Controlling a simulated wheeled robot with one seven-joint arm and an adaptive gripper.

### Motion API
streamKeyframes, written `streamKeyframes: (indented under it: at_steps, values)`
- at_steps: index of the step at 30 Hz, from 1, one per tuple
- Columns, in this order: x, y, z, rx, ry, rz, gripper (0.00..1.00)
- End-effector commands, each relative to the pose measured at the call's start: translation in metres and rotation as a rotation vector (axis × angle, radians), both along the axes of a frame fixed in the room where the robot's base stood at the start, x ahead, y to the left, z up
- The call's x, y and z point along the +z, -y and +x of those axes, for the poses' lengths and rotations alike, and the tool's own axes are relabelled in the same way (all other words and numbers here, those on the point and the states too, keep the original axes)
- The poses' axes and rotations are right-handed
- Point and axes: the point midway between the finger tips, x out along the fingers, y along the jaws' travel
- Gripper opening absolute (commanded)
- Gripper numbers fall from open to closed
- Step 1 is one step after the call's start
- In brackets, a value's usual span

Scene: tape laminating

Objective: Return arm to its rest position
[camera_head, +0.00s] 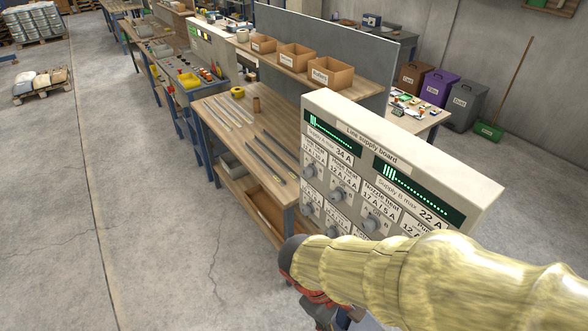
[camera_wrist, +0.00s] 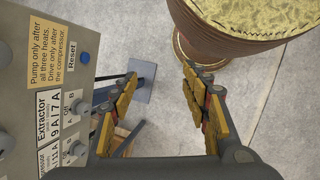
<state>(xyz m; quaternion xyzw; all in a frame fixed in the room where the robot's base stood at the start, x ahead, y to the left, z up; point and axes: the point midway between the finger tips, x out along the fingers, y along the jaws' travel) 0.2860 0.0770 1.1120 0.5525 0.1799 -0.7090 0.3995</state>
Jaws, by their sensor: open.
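My gripper shows in the wrist view (camera_wrist: 158,95) with its two yellow-padded fingers spread wide and nothing between them. In the head view my yellow-sleeved arm reaches in from the lower right, and my gripper (camera_head: 325,308) is mostly hidden at its end, at the frame's bottom edge. The line supply board (camera_head: 375,160) stands just beyond the arm, with lit green displays, labels and round knobs. In the wrist view the board's panel (camera_wrist: 50,75) is close at the left, beside the left finger; I cannot tell that they touch.
A wooden workbench (camera_head: 225,125) with several metal strips and a yellow roll (camera_head: 238,92) stands behind the board. Labelled boxes (camera_head: 330,73) sit on a shelf. Colored bins (camera_head: 440,88) stand at the back right.

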Motion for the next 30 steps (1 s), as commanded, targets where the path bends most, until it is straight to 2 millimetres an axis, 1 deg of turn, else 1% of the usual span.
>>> streamKeyframes:
  at_steps: [1, 3, 5, 8, 11, 12, 17, 19, 22, 30]
  values:
    - [0.004, -0.001, 0.002, -0.101, 0.063, 0.080, 0.47]
    - [0.015, -0.002, 0.005, -0.227, 0.139, 0.180, 0.47]
    - [0.025, -0.002, 0.007, -0.328, 0.205, 0.261, 0.47]
    - [0.044, 0.005, 0.012, -0.469, 0.316, 0.380, 0.47]
    - [0.064, 0.018, 0.013, -0.576, 0.427, 0.472, 0.47]
    - [0.072, 0.025, 0.013, -0.611, 0.470, 0.497, 0.47]
    - [0.098, 0.058, 0.011, -0.704, 0.633, 0.539, 0.47]
    - [0.103, 0.067, 0.010, -0.730, 0.671, 0.541, 0.47]
    - [0.102, 0.075, 0.009, -0.755, 0.687, 0.535, 0.47]
    - [0.102, 0.078, 0.009, -0.762, 0.687, 0.530, 0.47]
